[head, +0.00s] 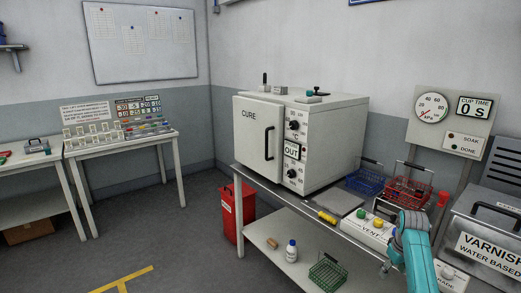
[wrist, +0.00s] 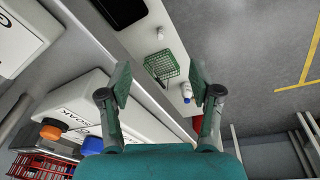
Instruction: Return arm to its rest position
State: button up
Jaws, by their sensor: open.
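My teal arm (head: 418,258) reaches up from the lower right in the head view, in front of the table's right end and beside the VENT box (head: 366,230). In the wrist view my gripper (wrist: 161,80) has its two dark fingers spread wide apart, with nothing held between them. Far beyond the fingers lie the green wire basket (wrist: 161,65) and a white bottle (wrist: 187,92). In the head view the fingers cannot be made out clearly.
The CURE oven (head: 300,140) stands shut on the table. Blue (head: 366,178) and red (head: 409,187) wire baskets sit behind the VENT box. The varnish tank (head: 490,235) is close on the arm's right. The floor at left is open.

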jog(key=s+a+f+t, duration=0.2)
jog(key=s+a+f, duration=0.3)
jog(key=f, duration=0.5)
jog(key=s+a+f+t, duration=0.1)
jog(key=s+a+f, duration=0.35)
jog(key=f, duration=0.55)
jog(key=s+a+f+t, duration=0.1)
jog(key=s+a+f, duration=0.15)
jog(key=s, duration=0.45)
jog(key=s+a+f+m+t, duration=0.1)
jog(key=s+a+f, duration=0.1)
jog(key=s+a, duration=0.35)
jog(key=s+a+f+t, duration=0.1)
jog(key=s+f, duration=0.1)
jog(key=s, duration=0.6)
jog(key=s+a+r+t, duration=0.2)
jog(key=s+a+r, duration=0.1)
jog(key=s, duration=0.8)
jog(key=s+a+r+t, duration=0.2)
jog(key=s+r, duration=0.8)
jog(key=r, duration=0.3)
jog(key=s+a+r+m+t, duration=0.1)
jog(key=s+a+r+t, duration=0.1)
jog(key=s+r, duration=0.9)
notch_tip(320, 180, up, 2)
jog(key=shift+s+a+r+t+y, duration=0.15)
jog(key=shift+a+r+t+y, duration=0.15)
jog(key=shift+t, duration=0.2)
